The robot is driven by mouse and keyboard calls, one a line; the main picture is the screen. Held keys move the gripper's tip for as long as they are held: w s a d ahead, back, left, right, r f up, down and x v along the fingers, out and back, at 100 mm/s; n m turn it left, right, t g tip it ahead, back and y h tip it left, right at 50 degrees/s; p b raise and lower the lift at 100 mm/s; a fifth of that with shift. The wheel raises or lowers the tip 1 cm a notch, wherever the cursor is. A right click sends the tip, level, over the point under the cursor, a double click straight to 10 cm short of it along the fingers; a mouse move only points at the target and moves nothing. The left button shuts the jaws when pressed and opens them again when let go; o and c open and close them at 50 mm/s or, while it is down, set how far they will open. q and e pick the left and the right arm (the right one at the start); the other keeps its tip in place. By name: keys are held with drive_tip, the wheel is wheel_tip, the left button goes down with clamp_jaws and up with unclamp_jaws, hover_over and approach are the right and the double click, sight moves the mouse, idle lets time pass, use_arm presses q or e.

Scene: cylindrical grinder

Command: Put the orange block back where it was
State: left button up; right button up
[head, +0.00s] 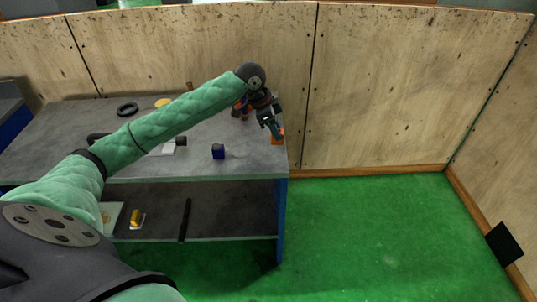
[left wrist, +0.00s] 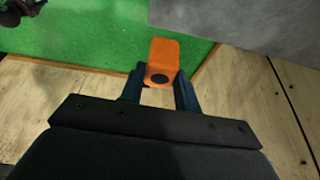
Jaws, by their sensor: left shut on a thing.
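The orange block (head: 279,139) is at the right end of the grey workbench top (head: 252,165) in the head view, partly hidden by my gripper. My left gripper (head: 272,126) is shut on it. In the left wrist view the orange block (left wrist: 164,50) sits between the two fingertips (left wrist: 160,82), with a dark round spot on its near face. The block is close to the bench's right edge; whether it touches the top cannot be told. My right gripper is not in view.
A dark blue cube (head: 218,152) stands near the bench's front edge. A black ring (head: 128,109) and a white piece (head: 163,149) lie further left. The lower shelf holds a yellow item (head: 136,216) and a black bar (head: 185,220). Wooden panels (head: 400,90) rise behind; green floor (head: 380,230) is clear.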

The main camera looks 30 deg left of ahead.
use_arm(q)
drive_tip(key=shift+a+f, duration=0.1)
drive_tip(key=shift+a, duration=0.15)
drive_tip(key=shift+w+a+f+p, duration=0.25)
drive_tip(key=shift+a+f+p, duration=0.75)
drive_tip(key=shift+a+f, duration=0.85)
drive_tip(key=shift+w+a+f+p, duration=0.3)
drive_tip(key=shift+a+f+p, duration=0.7)
drive_tip(key=shift+a+f, duration=0.9)
drive_tip(key=shift+w+a+f+p, duration=0.25)
drive_tip(key=shift+a+f+p, duration=0.75)
drive_tip(key=shift+a+f, duration=0.85)
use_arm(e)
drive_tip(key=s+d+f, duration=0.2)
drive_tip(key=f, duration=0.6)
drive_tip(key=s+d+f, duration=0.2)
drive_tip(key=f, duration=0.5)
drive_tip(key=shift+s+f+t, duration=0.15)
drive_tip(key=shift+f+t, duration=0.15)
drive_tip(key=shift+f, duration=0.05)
use_arm(q)
drive_tip(key=shift+a, duration=0.1)
drive_tip(key=o, duration=1)
drive_tip(key=shift+o, duration=0.2)
drive_tip(key=shift+r, duration=0.15)
